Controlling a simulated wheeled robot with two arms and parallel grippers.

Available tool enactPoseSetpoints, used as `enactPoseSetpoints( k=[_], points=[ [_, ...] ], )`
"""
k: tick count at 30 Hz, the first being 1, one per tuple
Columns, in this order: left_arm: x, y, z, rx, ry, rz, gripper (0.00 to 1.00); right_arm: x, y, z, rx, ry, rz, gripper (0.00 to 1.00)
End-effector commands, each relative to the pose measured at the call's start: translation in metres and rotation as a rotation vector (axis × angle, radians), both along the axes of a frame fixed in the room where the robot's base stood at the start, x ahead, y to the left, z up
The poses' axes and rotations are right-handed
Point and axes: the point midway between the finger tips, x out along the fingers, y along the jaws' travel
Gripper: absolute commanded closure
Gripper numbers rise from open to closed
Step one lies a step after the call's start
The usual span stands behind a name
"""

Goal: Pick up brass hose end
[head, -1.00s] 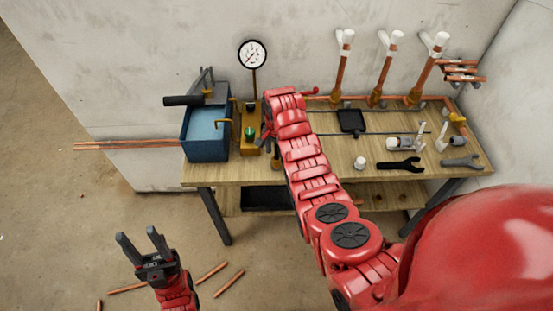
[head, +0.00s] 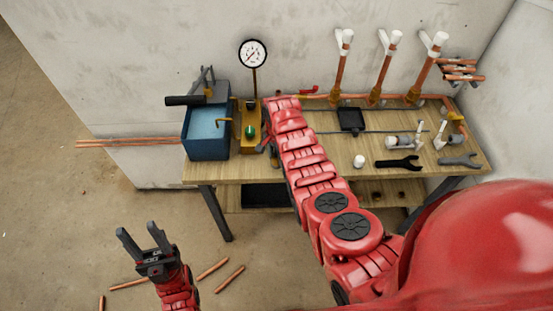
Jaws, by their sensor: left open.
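A small curved brass piece (head: 226,125) shows at the right rim of the blue tank (head: 206,142); it may be the brass hose end, but I cannot tell for sure. My right arm reaches across the bench, and its gripper (head: 272,153) is mostly hidden behind the arm, just right of the gauge's brass block (head: 249,142). Its jaws and anything between them cannot be made out. My left gripper (head: 137,230) is open and empty, over the floor in front of the bench, well away from the tank.
The gauge (head: 252,54) stands upright behind the block. Copper pipes with white tops (head: 383,68) rise at the back right. A black wrench (head: 398,163) and white cap (head: 359,160) lie on the wooden bench (head: 341,174). Copper offcuts (head: 229,279) lie on the floor.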

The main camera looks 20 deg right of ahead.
Motion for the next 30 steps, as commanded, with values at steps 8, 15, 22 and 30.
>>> enactPoseSetpoints(
  k=[8, 15, 22, 30],
  points=[
    [0.000, 0.000, 0.000, 0.000, 0.000, 0.000, 0.50, 0.000, 0.000, 0.000, 0.000, 0.000, 0.000, 0.88],
    [0.000, 0.000, -0.002, 0.000, 0.000, 0.000, 0.50, 0.001, 0.000, 0.002, 0.000, -0.004, 0.000, 0.88],
    [0.000, 0.000, -0.009, 0.000, 0.000, 0.000, 0.50, 0.002, 0.000, 0.013, 0.000, -0.006, 0.000, 0.88],
    [0.000, 0.000, -0.022, 0.000, 0.000, 0.000, 0.50, -0.002, 0.000, 0.034, -0.003, -0.004, 0.000, 0.88]
  ],
)
